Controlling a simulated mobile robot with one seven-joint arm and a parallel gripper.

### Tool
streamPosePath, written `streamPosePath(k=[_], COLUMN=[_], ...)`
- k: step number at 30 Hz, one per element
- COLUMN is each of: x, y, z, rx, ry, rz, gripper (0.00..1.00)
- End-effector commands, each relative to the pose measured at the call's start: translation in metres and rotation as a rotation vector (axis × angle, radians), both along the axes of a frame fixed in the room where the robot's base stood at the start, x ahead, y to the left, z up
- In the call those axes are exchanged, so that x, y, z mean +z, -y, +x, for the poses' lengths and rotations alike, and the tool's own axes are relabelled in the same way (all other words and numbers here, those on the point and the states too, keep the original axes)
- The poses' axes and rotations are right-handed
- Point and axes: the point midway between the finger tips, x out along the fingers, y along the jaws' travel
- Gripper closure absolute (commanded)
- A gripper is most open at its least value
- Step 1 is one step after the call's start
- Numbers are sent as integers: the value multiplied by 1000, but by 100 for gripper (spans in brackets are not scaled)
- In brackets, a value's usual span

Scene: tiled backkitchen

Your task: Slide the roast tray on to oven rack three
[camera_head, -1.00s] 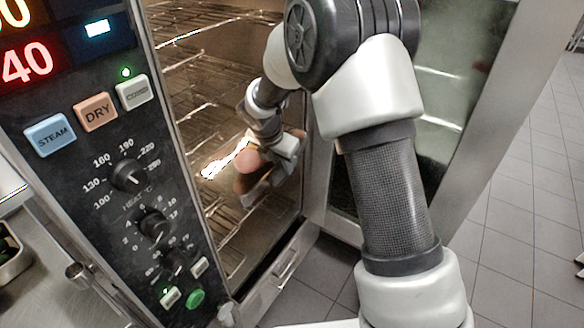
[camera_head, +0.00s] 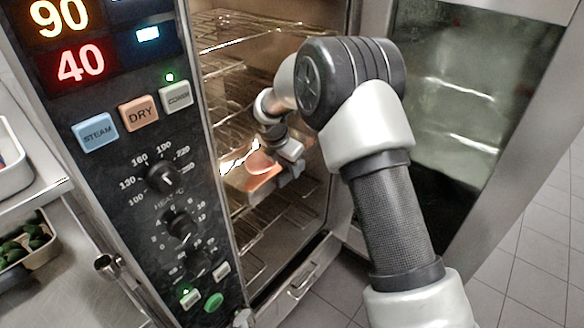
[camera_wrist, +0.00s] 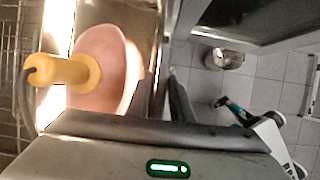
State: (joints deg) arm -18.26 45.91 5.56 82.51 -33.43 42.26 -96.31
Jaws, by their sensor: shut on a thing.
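The combi oven stands open, with several wire racks (camera_head: 240,42) on its inner walls. A pinkish roast (camera_head: 262,163) sits in a shallow tray (camera_head: 238,187) inside the oven opening, at about mid-height. My gripper (camera_head: 288,160) is shut on the tray at its near right end. In the wrist view the roast (camera_wrist: 95,65) lies left of my gripper, and a yellow probe handle (camera_wrist: 65,70) with a dark cable reaches over it. Which rack level the tray is at, and whether it rests on a rack, I cannot tell.
The control panel (camera_head: 150,170) flanks the opening on the left. The open glass door (camera_head: 460,110) stands on the right, close to my arm. A metal counter with a container of green food (camera_head: 28,240) is at far left.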

Motion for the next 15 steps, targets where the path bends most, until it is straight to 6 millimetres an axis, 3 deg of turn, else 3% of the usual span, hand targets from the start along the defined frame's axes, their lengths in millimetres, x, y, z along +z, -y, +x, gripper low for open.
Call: streamPosePath(k=[11, 12, 15], x=[1, 1, 0], y=[-1, -1, -1], z=[2, 2, 2], rx=[1, 1, 0], ry=[8, 8, 6], rz=[3, 3, 3], gripper=[100, 75, 58])
